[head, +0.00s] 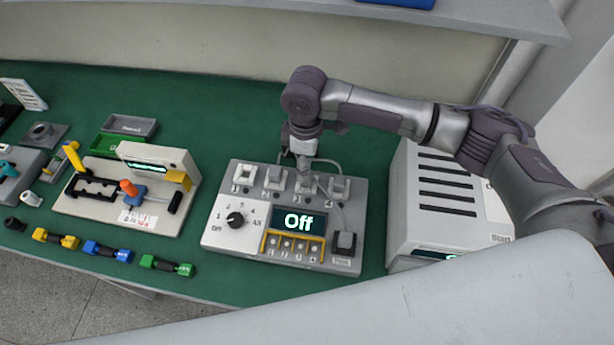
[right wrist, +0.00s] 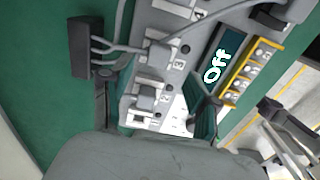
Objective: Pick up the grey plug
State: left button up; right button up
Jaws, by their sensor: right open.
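The control box (head: 222,240) reads "Off" and has a row of light grey plugs or switches along its back edge. Which one is the grey plug I cannot tell for certain. In the right wrist view, a grey piece (right wrist: 146,97) beside the number 2 lies between my fingers, and another with a cable (right wrist: 158,54) is beside the number 3. My right gripper (right wrist: 155,107) is open, pointing down over the back row. In the head view the gripper (head: 303,163) partly hides the pieces behind it. My left gripper is not in view.
A dark block (right wrist: 92,48) with grey cables lies behind the box. A white slotted unit (head: 440,190) stands close on the right. A test fixture (head: 75,208) and several coloured connectors (head: 105,251) are on the left. Green table is free between fixture and box.

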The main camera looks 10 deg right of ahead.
jog(key=shift+f, duration=0.35)
notch_tip(320, 180, down, 4)
jog(key=shift+d+r+p, duration=0.15)
jog(key=shift+r+p, duration=0.05)
jog(key=shift+p, duration=0.55)
jog(key=shift+f, duration=0.4)
grip_shut()
jog(key=shift+r, duration=0.1)
